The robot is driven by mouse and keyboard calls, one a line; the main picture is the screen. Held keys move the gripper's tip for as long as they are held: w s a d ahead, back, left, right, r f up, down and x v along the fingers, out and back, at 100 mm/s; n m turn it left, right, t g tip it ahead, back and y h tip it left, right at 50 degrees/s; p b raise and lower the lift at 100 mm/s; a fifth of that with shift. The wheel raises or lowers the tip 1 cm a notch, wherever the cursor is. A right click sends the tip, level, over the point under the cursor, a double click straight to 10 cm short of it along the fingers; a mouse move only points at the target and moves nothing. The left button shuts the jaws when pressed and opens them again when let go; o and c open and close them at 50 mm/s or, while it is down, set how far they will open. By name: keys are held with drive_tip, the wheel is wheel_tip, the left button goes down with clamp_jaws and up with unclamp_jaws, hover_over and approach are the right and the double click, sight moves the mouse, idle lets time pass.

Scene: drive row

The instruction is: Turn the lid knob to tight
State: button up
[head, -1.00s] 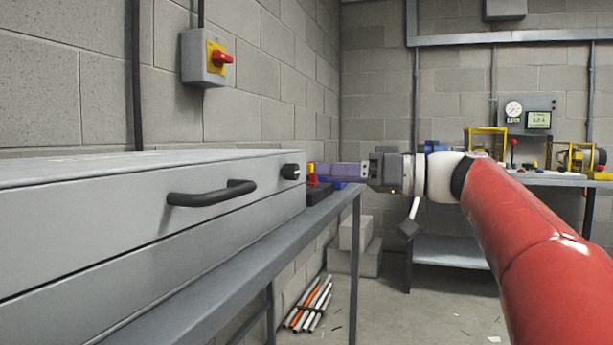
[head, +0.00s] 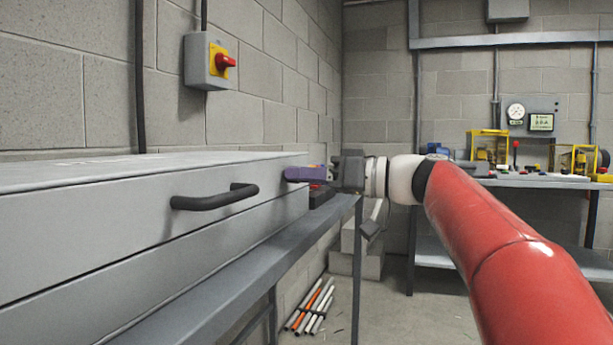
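The grey case (head: 110,215) stands on the bench at left, its lid seam running along the front and a black handle (head: 214,197) on it.
A red switch on a yellow plate (head: 222,60) is on the wall above. The grey bench edge (head: 265,263) runs below the case. Concrete blocks (head: 358,262) and several tubes (head: 311,308) lie on the floor. Another bench (head: 530,182) stands at back right.

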drive_tip(key=shift+c, duration=0.8)
drive_tip(key=shift+m, duration=0.3)
drive_tip(key=m+p, duration=0.1)
drive_tip(key=m, duration=0.2)
drive_tip(key=shift+r, duration=0.1)
drive_tip(key=m+p, duration=0.2)
drive_tip(key=m, duration=0.2)
drive_tip(key=m+p, duration=0.2)
drive_tip(key=m, duration=0.3)
drive_tip(key=shift+p, duration=0.35)
drive_tip(key=shift+m+p, duration=1.2)
drive_tip(key=shift+m, duration=0.8)
